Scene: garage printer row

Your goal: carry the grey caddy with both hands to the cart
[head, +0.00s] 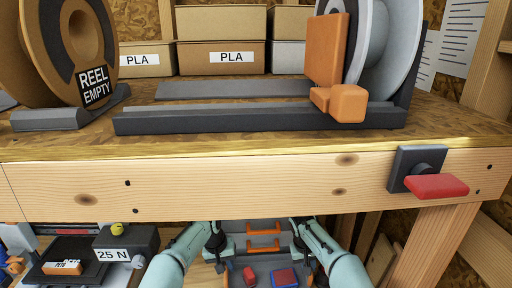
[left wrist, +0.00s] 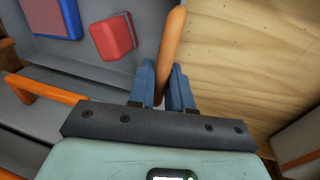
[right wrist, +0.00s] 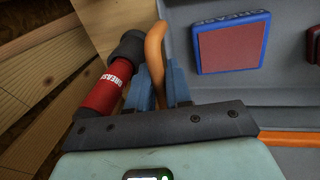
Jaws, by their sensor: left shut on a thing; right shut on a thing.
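The grey caddy (head: 262,263) is under the workbench in the head view, between my two arms, its floor partly visible. A red block (left wrist: 113,37) and a blue-edged red block (right wrist: 232,45) lie in it. My left gripper (head: 221,243) is shut on an orange handle (left wrist: 171,45) at the caddy's left side; it shows in the left wrist view (left wrist: 162,85). My right gripper (head: 297,243) is shut on the orange handle (right wrist: 155,50) at the right side, also in the right wrist view (right wrist: 160,85). The cart cannot be made out for certain.
The workbench's wooden front rail (head: 240,186) runs across above the caddy and arms. A red-handled fixture (head: 437,186) juts from it at right. A wooden leg (head: 432,250) stands right of my right arm. A red grease tube (right wrist: 106,92) lies close beside the right handle. Low left is a "25 N" block (head: 118,250).

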